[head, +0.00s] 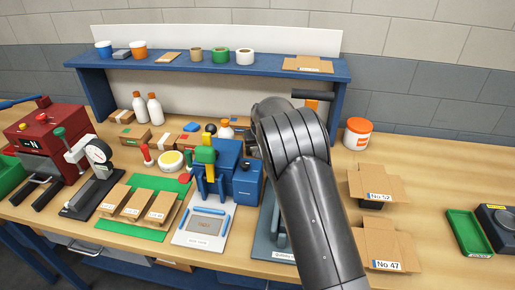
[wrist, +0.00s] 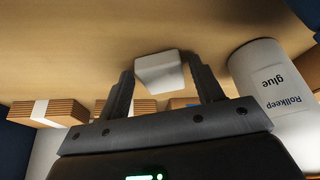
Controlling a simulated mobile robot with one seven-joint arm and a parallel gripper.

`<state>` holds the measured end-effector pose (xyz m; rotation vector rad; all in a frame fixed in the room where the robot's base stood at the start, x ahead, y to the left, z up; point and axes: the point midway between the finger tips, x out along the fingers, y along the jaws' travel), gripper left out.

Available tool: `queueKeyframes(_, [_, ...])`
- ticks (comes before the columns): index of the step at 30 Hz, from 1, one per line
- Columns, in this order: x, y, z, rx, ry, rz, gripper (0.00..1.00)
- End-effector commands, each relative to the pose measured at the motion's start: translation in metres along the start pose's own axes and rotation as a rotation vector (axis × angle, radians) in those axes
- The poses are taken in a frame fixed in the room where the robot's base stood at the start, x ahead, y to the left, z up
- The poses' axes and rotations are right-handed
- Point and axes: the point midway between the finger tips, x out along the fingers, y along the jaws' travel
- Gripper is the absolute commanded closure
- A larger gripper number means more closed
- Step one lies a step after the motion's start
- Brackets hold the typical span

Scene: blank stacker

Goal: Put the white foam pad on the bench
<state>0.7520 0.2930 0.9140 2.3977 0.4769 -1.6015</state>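A small white block, which looks like the white foam pad (wrist: 159,76), shows in the wrist view between the fingers of my gripper (wrist: 160,66). A finger stands close along each side of it, and I cannot tell whether both press on it. The tan bench top (wrist: 90,50) lies beyond it, with a faint dark shadow beside the block; I cannot tell if the block touches the bench. In the head view the bench (head: 425,150) runs across the picture. My arm hides the gripper and the block there.
A white glue container (wrist: 270,90) stands close to the right finger in the wrist view. Brown boxes (wrist: 50,112) lie to the left. In the head view a blue machine (head: 225,165) stands left of my arm, and open cartons (head: 380,190) stand right. Bare bench lies at the far right back.

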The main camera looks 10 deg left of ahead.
Motion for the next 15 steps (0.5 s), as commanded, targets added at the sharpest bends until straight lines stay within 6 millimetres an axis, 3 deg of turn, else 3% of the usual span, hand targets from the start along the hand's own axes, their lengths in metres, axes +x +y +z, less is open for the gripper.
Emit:
queueKeyframes(10, [-0.002, 0.000, -0.001, 0.000, 0.001, 0.000, 0.34])
queueKeyframes(15, [-0.016, 0.000, -0.002, -0.001, 0.002, 0.000, 0.34])
